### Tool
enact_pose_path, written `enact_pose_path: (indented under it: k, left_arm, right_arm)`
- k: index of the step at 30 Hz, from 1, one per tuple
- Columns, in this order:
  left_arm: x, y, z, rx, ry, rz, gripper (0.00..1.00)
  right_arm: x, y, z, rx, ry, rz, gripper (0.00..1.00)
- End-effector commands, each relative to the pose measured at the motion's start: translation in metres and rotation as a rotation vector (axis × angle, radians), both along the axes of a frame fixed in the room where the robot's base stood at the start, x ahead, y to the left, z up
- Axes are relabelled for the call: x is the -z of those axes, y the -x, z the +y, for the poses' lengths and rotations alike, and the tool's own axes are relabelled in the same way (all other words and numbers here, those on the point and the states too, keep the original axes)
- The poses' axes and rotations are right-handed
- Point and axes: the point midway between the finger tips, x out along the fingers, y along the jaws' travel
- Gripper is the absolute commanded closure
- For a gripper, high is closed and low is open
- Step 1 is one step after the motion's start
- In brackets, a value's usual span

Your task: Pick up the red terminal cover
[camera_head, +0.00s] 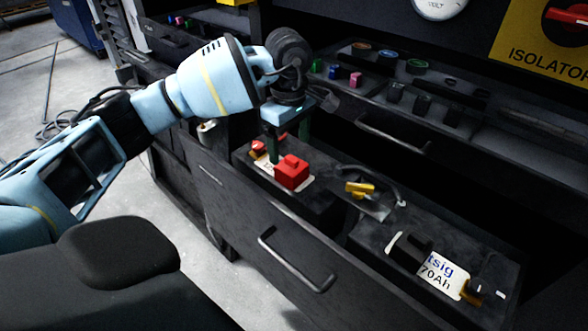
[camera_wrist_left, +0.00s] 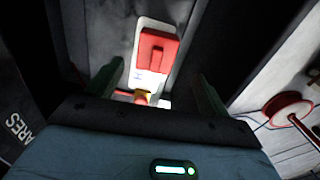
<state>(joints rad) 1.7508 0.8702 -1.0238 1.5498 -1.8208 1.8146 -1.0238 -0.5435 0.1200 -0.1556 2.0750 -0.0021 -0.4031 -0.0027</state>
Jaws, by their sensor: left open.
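The red terminal cover (camera_head: 292,173) is a blocky red piece with a raised top. It sits on a pale label plate on top of a dark battery (camera_head: 322,205) in the open drawer. In the left wrist view the red cover (camera_wrist_left: 157,52) lies ahead, beyond the fingertips and between their lines. My left gripper (camera_head: 287,142) points down just behind the cover in the head view, with its green fingers apart and nothing between them. The fingers also show in the left wrist view (camera_wrist_left: 160,85). My right gripper is not in view.
A smaller red part (camera_head: 258,147) lies just left of the fingers. A yellow-handled part (camera_head: 360,188) and a second battery with a white label (camera_head: 440,275) are to the right. The drawer front has a handle (camera_head: 297,262). An upper drawer (camera_head: 395,140) stands open behind.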

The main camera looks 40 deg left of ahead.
Motion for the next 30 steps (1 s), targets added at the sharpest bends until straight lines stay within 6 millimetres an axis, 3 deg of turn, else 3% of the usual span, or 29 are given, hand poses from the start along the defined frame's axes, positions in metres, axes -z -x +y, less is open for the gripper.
enact_pose_path:
  k: [6, 13, 23, 30]
  left_arm:
    - [0.022, 0.0, 0.0, 0.0, 0.0, 0.004, 0.2]
    - [0.029, -0.001, 0.0, 0.0, 0.0, 0.003, 0.2]
    - [0.072, -0.005, 0.0, 0.0, -0.001, 0.004, 0.2]
    - [0.076, -0.005, 0.0, 0.0, 0.0, 0.001, 0.2]
  right_arm:
    - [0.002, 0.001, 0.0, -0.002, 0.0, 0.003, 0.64]
    - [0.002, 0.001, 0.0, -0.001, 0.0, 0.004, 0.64]
    - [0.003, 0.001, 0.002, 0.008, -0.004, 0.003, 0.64]
    - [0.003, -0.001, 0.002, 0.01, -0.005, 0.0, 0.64]
